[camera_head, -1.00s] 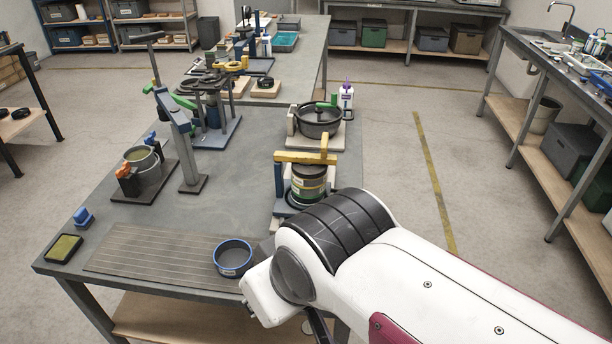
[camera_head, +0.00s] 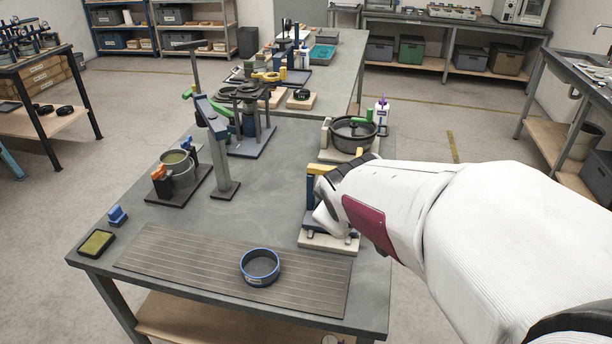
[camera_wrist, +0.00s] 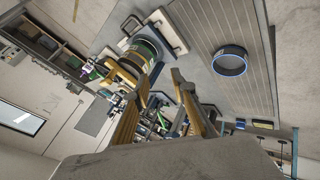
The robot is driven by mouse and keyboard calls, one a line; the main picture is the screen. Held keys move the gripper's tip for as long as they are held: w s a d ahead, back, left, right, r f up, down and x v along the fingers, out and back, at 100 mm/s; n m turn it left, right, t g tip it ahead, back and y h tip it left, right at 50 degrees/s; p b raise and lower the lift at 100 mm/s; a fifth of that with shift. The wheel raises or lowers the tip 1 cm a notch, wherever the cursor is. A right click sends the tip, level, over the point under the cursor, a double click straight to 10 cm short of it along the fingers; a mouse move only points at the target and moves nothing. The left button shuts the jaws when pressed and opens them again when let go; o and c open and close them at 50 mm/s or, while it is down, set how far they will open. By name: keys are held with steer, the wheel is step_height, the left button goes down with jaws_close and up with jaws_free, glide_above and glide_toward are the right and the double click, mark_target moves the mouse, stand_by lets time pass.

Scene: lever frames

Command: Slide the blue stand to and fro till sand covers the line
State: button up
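The blue stand (camera_head: 311,190) with a yellow top bar (camera_head: 320,169) is near the right edge of the bench in the head view. My arm hides most of it and the dark yellow-banded canister seen there earlier. In the wrist view a dark canister with yellow bands (camera_wrist: 139,56) is beyond my fingers. I cannot make out sand or a line.
A black pot (camera_head: 352,135) is behind the stand. A tall lever post (camera_head: 213,145), a grey bucket (camera_head: 180,168) with an orange clamp and a ring rack (camera_head: 243,105) stand to the left. Bare bench (camera_head: 265,205) lies between the post and the blue stand.

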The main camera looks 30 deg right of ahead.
steer(key=w+d+f+n, duration=0.1)
steer(key=d+f+n, duration=0.2)
steer(key=d+f, duration=0.2)
steer(key=w+d+f+n+t, duration=0.1)
steer(key=d+f+n, duration=0.1)
steer(key=d+f, duration=0.3)
steer(key=w+d+f+n+t, duration=0.1)
steer(key=d+f+n, duration=0.2)
steer(key=d, duration=0.8)
steer(key=shift+w+d+f+n, duration=0.15)
steer(key=shift+w+d+f, duration=0.05)
steer(key=shift+f, duration=0.4)
steer(key=shift+w+d+f+n, duration=0.15)
steer(key=shift+w+f, duration=0.05)
steer(key=shift+f, duration=0.35)
steer(key=shift+s+d+f+n+t+y, duration=0.65)
steer(key=shift+s+f+n+t+y, duration=0.8)
steer(key=shift+f, duration=2)
steer(key=shift+w+a+r+n+t+y, duration=0.1)
steer(key=shift+a+r+n+t+y, duration=0.35)
steer(key=shift+r+n+t, duration=0.6)
steer(key=shift+w+a+r+n+t+y, duration=0.1)
steer(key=shift+a+r+n+t+y, duration=0.1)
steer(key=shift+a+r+n+t, duration=0.65)
steer(key=shift+w+d+f+t, duration=0.1)
steer(key=shift+w+d+t, duration=0.05)
steer(key=shift+d+t, duration=0.1)
